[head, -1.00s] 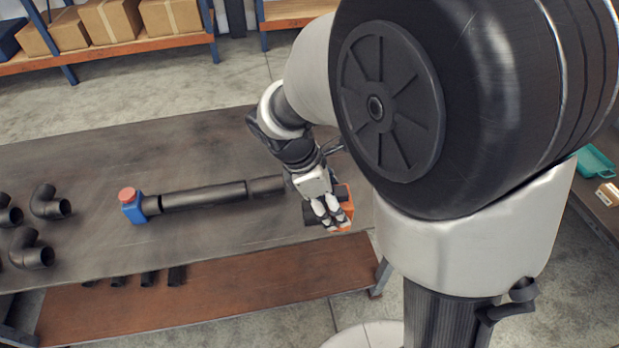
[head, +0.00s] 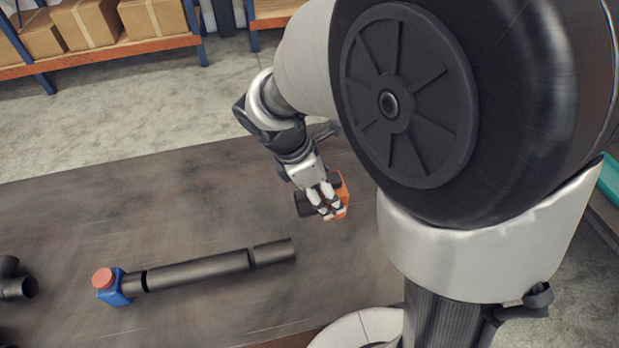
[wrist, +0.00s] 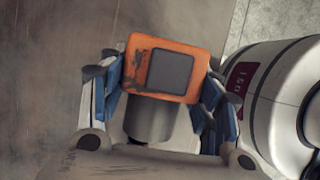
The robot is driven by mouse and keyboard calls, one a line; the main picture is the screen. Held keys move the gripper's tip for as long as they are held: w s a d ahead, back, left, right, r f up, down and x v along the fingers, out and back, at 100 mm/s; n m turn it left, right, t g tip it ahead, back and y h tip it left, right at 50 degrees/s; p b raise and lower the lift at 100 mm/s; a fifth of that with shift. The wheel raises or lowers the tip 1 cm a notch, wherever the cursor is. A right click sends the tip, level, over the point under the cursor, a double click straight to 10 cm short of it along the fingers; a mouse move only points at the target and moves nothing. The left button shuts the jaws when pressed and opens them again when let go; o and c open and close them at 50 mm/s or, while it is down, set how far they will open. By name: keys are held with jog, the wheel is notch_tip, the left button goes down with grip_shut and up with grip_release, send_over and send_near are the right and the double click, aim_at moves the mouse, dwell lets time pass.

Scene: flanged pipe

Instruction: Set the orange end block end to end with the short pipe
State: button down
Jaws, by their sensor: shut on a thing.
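The orange end block (head: 341,194) has a dark pipe stub on its left side. My gripper (head: 328,205) is shut on it. In the wrist view the block's orange face with a dark square panel (wrist: 172,70) shows beyond the fingers, and the grey stub (wrist: 150,118) lies between them. The short pipe (head: 274,251) lies at the right end of a long dark pipe (head: 198,270), with a thin dark seam between them. The block is up and to the right of the short pipe's free end, apart from it. The blue end block (head: 118,292) with a red top is at the line's left end.
A dark elbow (head: 18,287) lies at the far left of the table (head: 130,210). The table behind the pipe line is clear. A rack with cardboard boxes (head: 90,22) stands at the back. My base is near the table's right side.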

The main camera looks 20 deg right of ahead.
notch_tip(320, 180, down, 20)
jog(key=b, duration=0.7)
jog(key=shift+r+b, duration=0.15)
jog(key=shift+b, duration=0.25)
jog(key=c, duration=0.5)
grip_release()
jog(key=shift+s+f, duration=0.1)
jog(key=shift+f, duration=0.1)
jog(key=p+v, duration=0.5)
jog(key=v, duration=0.7)
jog(key=shift+s+d+r+m+t+y, duration=0.75)
jog(key=shift+s+r+m, duration=1.75)
jog(key=shift+r+m, duration=0.45)
jog(key=shift+s+d+r+m+t+y, duration=0.75)
jog(key=shift+s+r+m, duration=1.9)
jog(key=shift+m, duration=0.4)
jog(key=shift+s+d+r+m+t+y, duration=0.75)
jog(key=shift+s+r+m, duration=1.65)
jog(key=shift+r+m, duration=0.6)
